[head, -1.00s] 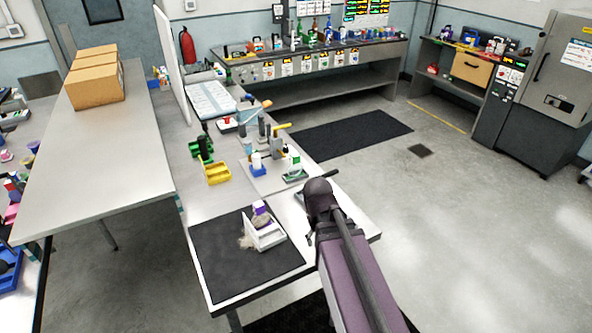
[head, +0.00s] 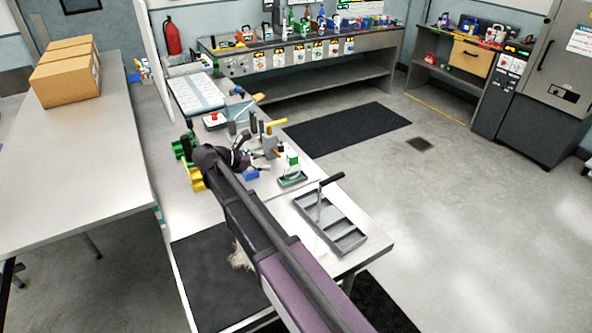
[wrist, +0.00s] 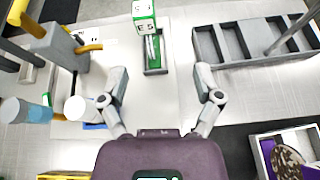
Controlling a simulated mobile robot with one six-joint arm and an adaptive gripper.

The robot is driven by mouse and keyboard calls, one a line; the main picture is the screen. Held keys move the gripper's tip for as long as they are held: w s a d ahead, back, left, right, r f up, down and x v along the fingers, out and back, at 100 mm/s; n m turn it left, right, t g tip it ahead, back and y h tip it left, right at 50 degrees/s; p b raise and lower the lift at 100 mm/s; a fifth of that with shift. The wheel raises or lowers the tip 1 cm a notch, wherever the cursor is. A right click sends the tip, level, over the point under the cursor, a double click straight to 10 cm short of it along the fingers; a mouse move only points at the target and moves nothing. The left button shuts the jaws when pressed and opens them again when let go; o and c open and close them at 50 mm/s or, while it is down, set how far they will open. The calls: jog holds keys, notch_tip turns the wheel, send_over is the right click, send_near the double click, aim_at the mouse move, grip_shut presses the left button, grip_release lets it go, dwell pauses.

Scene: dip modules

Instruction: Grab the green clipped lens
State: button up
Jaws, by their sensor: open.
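A green-edged tray (wrist: 155,68) lies ahead of my gripper in the wrist view. A white and green block marked E5 (wrist: 144,14) and a clear, shiny piece stand in or over it. I cannot tell for sure which part is the green clipped lens. The tray (head: 292,181) and the white and green piece (head: 291,160) also show in the head view, to the right of my gripper. My gripper (wrist: 162,84) is open, its two fingers spread wide with nothing between them but bare tabletop. The fingertips are short of the tray.
A grey divided tray (wrist: 236,50) with an upright rod is to the right. A grey fixture with yellow handles (wrist: 65,48) and a blue and white cylinder (wrist: 30,111) stand left. A white box with purple inside (wrist: 256,158) is at the lower right. Bare tabletop lies between.

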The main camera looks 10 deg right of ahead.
aim_at(288, 158)
jog(key=shift+w+a+r+n+h, duration=0.35)
jog(key=shift+w+a+n, duration=0.15)
jog(key=shift+w+a, duration=0.25)
jog(key=shift+d, duration=0.15)
jog(key=shift+b+x, duration=1.7)
jog(key=shift+x, duration=2.65)
jog(key=shift+w, duration=0.1)
jog(key=shift+b+x, duration=1)
jog(key=shift+x, duration=1.55)
jog(key=shift+w, duration=0.1)
grip_shut()
